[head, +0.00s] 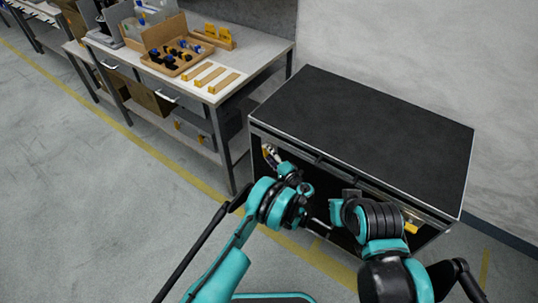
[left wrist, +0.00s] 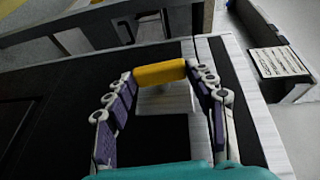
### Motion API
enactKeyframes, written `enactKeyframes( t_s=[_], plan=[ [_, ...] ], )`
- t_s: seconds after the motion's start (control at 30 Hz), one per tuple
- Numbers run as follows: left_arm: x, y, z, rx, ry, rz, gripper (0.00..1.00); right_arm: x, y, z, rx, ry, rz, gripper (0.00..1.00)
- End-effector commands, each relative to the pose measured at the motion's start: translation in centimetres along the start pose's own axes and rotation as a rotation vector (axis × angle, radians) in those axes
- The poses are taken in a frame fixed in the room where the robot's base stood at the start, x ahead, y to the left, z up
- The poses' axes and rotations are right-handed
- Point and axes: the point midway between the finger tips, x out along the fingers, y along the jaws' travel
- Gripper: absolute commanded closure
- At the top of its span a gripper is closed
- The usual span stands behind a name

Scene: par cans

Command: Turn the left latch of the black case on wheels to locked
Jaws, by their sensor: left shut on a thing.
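The black case (head: 370,125) stands against the wall, with a flat dark top and metal edges. Its left latch (head: 266,150) is at the left end of the front face, largely covered by my left gripper (head: 274,160). In the left wrist view the latch's yellow handle (left wrist: 160,72) lies between the two fingertips, over a pale metal plate. My left gripper is shut on this handle. The right latch (head: 411,228) shows yellow beside my right wrist. My right gripper (head: 337,212) is in front of the case's front face; its fingers cannot be made out.
A workbench (head: 262,48) stands to the left of the case, holding a wooden tray (head: 178,56) of small parts and several yellow-ended strips. Open floor (head: 90,170) lies to the left, with a yellow line. The wall is close behind the case.

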Motion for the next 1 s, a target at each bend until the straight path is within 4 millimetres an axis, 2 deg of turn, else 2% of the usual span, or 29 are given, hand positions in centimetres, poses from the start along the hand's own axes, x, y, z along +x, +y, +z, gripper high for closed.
enactKeyframes(
  t_s=[0.17, 0.2, 0.27, 0.67, 0.77, 1.0],
  plan=[
    [0.0, 0.1, 0.1, 0.0, -0.002, 0.002, 0.74, 0.0, 0.0, 0.0, 0.0, 0.0, 0.0, 1.0],
    [0.0, 0.1, 0.1, 0.0, -0.002, 0.002, 0.4, 0.0, 0.0, 0.0, 0.0, 0.0, 0.0, 1.0],
    [0.0, 0.0, 0.1, 0.0, -0.001, 0.002, 0.24, 0.0, 0.0, 0.0, 0.0, 0.0, 0.0, 1.0],
    [-0.5, 0.0, 0.0, 0.0, 0.0, 0.001, 0.24, 0.0, 0.0, 0.0, 0.0, 0.0, 0.0, 1.0],
    [-1.9, 0.0, -0.1, 0.0, 0.002, 0.002, 0.24, 0.0, 0.0, 0.0, 0.0, 0.0, 0.0, 1.0],
    [-7.2, 0.0, -0.1, 0.0, 0.003, 0.002, 0.24, 0.0, 0.0, 0.0, 0.0, 0.0, 0.0, 1.0]
  ],
)
